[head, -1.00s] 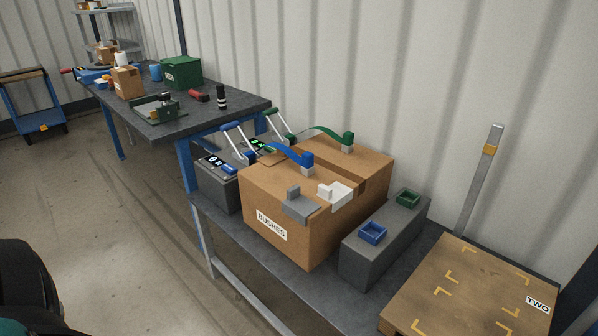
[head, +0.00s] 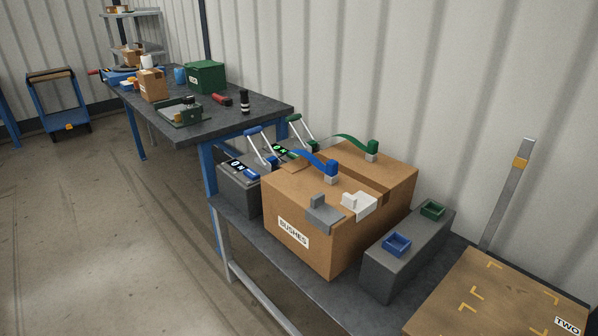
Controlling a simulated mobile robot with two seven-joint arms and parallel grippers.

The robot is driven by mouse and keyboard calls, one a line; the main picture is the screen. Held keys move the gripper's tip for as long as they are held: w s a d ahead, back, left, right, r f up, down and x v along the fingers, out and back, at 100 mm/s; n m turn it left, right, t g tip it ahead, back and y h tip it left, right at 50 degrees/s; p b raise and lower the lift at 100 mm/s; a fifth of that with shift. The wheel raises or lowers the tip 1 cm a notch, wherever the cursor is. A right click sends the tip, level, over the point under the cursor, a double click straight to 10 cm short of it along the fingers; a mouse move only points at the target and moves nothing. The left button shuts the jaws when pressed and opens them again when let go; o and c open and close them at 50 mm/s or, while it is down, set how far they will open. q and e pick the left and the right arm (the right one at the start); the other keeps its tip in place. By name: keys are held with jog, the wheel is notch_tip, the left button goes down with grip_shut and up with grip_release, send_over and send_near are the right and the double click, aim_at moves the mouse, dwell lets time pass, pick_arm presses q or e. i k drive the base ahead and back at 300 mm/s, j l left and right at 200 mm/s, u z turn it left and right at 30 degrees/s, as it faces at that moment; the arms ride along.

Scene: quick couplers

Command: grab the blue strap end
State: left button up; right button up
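Neither of my grippers shows in the head view.
A grey block with a blue socket (head: 396,244) and a green socket (head: 432,209) stands right of the box on the low bench. A wooden board (head: 497,301) lies farther right. A cluttered table (head: 250,121) stands behind left.

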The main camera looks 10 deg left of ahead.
aim_at(331, 178)
jog(key=i+j+z, duration=0.1)
jog(key=i+j, duration=0.25)
jog(key=j, duration=0.3)
jog(key=i+j+z, duration=0.25)
jog(key=j, duration=0.4)
jog(key=i, duration=0.1)
